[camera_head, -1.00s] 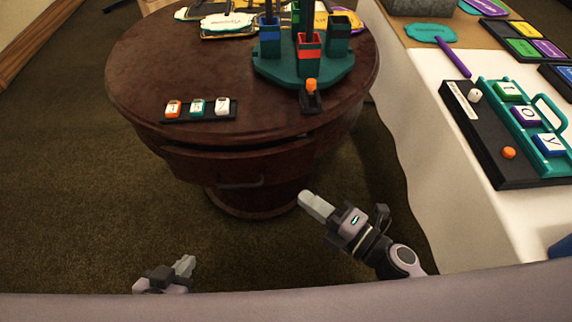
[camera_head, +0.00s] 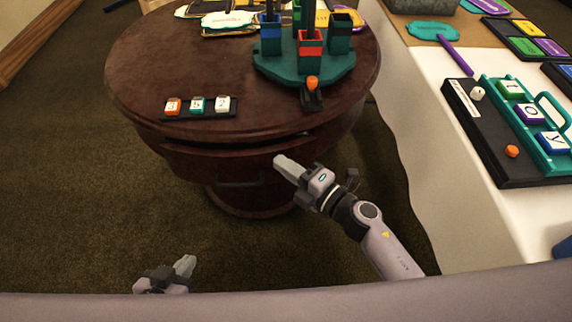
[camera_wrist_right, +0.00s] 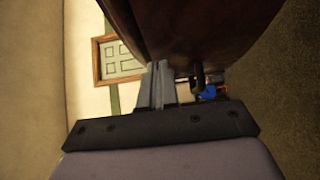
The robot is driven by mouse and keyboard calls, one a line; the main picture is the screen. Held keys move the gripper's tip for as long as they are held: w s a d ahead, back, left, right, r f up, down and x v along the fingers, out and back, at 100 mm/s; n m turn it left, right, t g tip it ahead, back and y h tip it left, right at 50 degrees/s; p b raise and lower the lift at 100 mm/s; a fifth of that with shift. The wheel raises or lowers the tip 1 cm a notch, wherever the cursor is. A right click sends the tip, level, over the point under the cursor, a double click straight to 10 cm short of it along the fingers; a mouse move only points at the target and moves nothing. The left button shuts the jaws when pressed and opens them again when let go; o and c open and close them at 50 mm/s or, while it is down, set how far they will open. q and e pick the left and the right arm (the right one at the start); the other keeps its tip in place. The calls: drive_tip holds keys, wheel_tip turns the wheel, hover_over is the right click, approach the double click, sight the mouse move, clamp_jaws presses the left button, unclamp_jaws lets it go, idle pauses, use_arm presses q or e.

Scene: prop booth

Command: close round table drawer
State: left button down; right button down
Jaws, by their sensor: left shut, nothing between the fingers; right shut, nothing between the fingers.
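The round table (camera_head: 150,65) is dark reddish-brown wood with a drawer (camera_head: 190,162) in its front. The drawer's front stands a little out from the table, with a dark gap along its top edge. A dark handle (camera_head: 240,184) is on the drawer front. My right gripper (camera_head: 280,162) is shut and empty, its tips at or very near the right part of the drawer front; I cannot tell if they touch. In the right wrist view its fingers (camera_wrist_right: 158,85) are together beside dark wood (camera_wrist_right: 200,25). My left gripper (camera_head: 186,265) is shut and empty, low over the carpet, away from the table.
A white-covered table (camera_head: 425,110) with black and teal trays stands at right. Carpet (camera_head: 90,210) is clear at left.

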drive_tip(key=shift+w, duration=1.25)
drive_tip(key=shift+s, duration=0.1)
